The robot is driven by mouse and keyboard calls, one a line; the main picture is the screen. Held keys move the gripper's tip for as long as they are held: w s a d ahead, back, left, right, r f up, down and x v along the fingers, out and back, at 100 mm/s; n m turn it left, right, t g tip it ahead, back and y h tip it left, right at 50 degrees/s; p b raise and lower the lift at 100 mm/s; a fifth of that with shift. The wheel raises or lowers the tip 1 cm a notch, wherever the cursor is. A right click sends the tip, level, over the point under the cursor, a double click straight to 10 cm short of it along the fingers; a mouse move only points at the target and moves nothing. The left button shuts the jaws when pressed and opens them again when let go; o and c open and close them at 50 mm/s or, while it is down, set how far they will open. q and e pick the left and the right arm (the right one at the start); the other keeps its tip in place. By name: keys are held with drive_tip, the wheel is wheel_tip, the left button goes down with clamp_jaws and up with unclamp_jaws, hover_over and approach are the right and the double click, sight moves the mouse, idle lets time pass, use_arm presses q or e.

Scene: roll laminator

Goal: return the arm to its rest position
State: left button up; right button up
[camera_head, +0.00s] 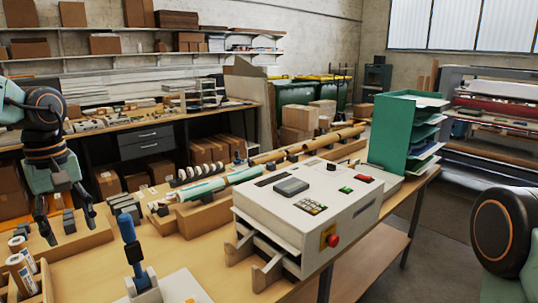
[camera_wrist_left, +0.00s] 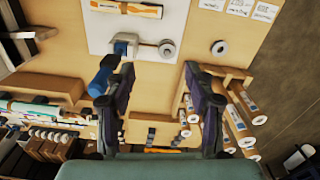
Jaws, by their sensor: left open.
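My left gripper (camera_head: 69,231) hangs at the left over the workbench in the head view, fingers pointing down and spread apart. In the left wrist view, the left gripper (camera_wrist_left: 158,70) has its two dark fingers apart with nothing between the tips. A blue-handled lever (camera_head: 128,238) stands on a white base to the right of the gripper; its blue handle (camera_wrist_left: 103,75) shows beside the left finger in the wrist view. Part of my right arm shows at the right edge of the head view; its gripper is out of view.
A white laminator (camera_head: 300,222) with a red button fills the middle of the bench (camera_head: 90,270). A green tray rack (camera_head: 392,128) stands behind it. Labelled rolls (camera_head: 22,272) lie at the front left. Grey blocks (camera_head: 69,221) stand close to the left gripper.

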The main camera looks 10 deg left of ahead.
use_arm(q)
drive_tip(key=s+a+f+m+y, duration=0.2)
drive_tip(key=a+f+y, duration=0.2)
drive_tip(key=f+y, duration=0.6)
drive_tip(key=s+d+f+m+t+h, duration=0.1)
drive_tip(key=d+f+m+t, duration=0.2)
drive_tip(key=f, duration=0.5)
drive_tip(key=s+d+f+m+t+h, duration=0.1)
drive_tip(key=s+d+f+m+h, duration=0.15)
drive_tip(key=d+f, duration=0.45)
drive_tip(key=s+d+f+m+g+h, duration=0.1)
drive_tip(key=s+d+f+h, duration=0.1)
drive_tip(key=s+d+f, duration=0.4)
drive_tip(key=s+d+f+m+g+h, duration=0.15)
drive_tip(key=s+d, duration=0.25)
drive_tip(key=s, duration=0.5)
drive_tip(key=s+d+f+m+g+h, duration=0.1)
drive_tip(key=s+d+f+g+h, duration=0.15)
drive_tip(key=s+d+f, duration=0.35)
wheel_tip(320, 180, down, 23)
drive_tip(key=a+t+b, duration=0.1)
drive_tip(key=b, duration=2.4)
drive_tip(key=shift+s, duration=0.4)
use_arm(e)
wheel_tip(320, 180, down, 25)
drive_tip(key=shift+s+f, duration=0.15)
drive_tip(key=shift+s, duration=0.25)
